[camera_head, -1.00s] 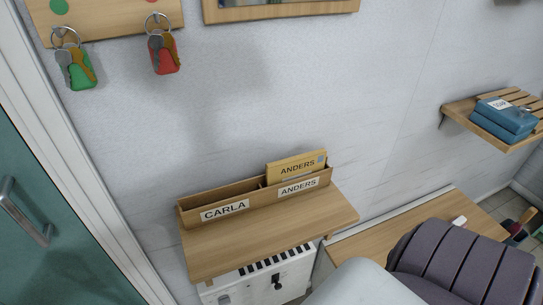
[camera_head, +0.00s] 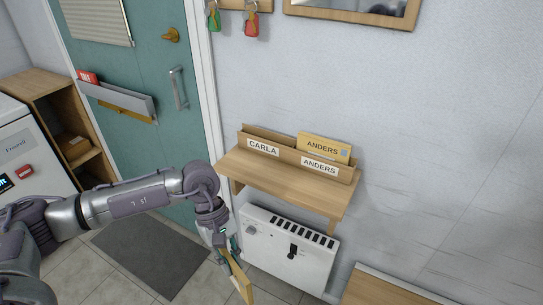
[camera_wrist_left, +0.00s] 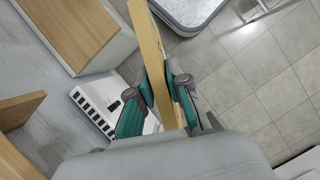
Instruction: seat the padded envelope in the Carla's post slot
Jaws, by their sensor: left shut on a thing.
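My left gripper (camera_head: 224,249) is shut on a flat tan padded envelope (camera_head: 240,281), which hangs below the shelf, in front of the white heater. In the left wrist view the gripper's green-padded fingers (camera_wrist_left: 155,92) pinch the envelope (camera_wrist_left: 150,45) edge-on. The wooden post holder stands on a shelf. Its left slot has the CARLA label (camera_head: 263,147) and shows no envelope. Its right slot has the ANDERS label (camera_head: 320,166) and holds a yellow envelope marked ANDERS (camera_head: 324,147). My right gripper is not in view.
The wooden shelf (camera_head: 285,187) juts out above the white heater (camera_head: 288,250). A teal door (camera_head: 150,50) with a grey letter tray (camera_head: 118,100) is at the left. A dark mat (camera_head: 150,250) lies on the tiled floor. A wooden bench top (camera_head: 385,290) is at the lower right.

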